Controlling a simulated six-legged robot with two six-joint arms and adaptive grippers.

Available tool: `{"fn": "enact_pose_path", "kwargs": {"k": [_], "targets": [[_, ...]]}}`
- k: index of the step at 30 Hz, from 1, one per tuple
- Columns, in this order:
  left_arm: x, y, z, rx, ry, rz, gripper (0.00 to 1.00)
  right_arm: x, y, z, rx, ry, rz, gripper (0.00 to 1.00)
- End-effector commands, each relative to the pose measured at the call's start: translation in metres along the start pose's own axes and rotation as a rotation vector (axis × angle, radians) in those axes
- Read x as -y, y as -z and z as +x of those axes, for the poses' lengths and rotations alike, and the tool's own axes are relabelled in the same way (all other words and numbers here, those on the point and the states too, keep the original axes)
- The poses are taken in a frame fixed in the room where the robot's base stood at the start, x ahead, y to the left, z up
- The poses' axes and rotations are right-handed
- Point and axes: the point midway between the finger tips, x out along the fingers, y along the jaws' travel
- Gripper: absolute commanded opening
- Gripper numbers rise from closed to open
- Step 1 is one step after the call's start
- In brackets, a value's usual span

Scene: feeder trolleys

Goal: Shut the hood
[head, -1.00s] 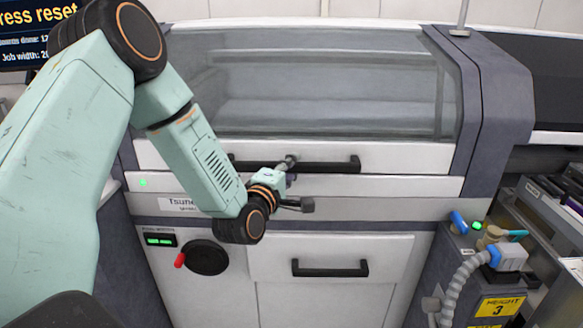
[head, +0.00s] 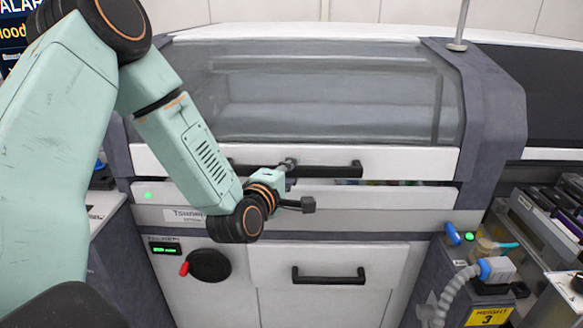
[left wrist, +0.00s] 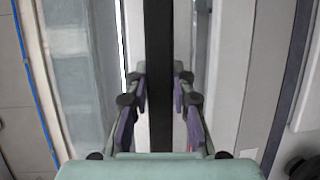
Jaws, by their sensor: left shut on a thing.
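The hood (head: 330,95) is a clear window with a white lower edge and fills the upper middle of the head view. It stands slightly raised, with a narrow dark gap between its lower edge and the white panel (head: 400,197) below. Its black bar handle (head: 335,171) runs along that edge. My left gripper (head: 289,165) is shut on the handle, left of the handle's right end. In the left wrist view, the handle (left wrist: 159,40) passes between both fingers of my left gripper (left wrist: 160,78). My right gripper is not in view.
Below are a drawer front with a black handle (head: 329,275) and a dark round knob (head: 210,265) with a red grip. A grey hose (head: 450,290) and feeders (head: 550,225) stand at the right. A thin pole (head: 461,25) rises at the top right.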

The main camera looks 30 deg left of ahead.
Motion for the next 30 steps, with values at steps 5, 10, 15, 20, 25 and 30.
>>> {"fn": "enact_pose_path", "kwargs": {"k": [5, 10, 15, 20, 25, 30], "targets": [[-0.020, -0.003, -0.007, 0.001, 0.019, -0.011, 0.00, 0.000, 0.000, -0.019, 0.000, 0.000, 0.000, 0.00], [-0.024, -0.005, -0.011, 0.000, 0.031, -0.016, 0.00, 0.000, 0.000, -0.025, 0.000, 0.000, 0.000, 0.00], [-0.023, -0.005, -0.011, 0.000, 0.033, -0.017, 0.00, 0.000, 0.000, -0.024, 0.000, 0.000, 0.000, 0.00], [-0.023, -0.004, -0.011, 0.000, 0.033, -0.017, 0.00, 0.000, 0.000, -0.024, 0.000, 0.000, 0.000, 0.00], [-0.023, -0.005, -0.011, 0.000, 0.034, -0.017, 0.36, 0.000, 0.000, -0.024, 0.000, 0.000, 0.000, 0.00], [-0.022, -0.005, -0.011, 0.000, 0.036, -0.017, 0.47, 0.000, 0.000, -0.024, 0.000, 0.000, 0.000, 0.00]]}}
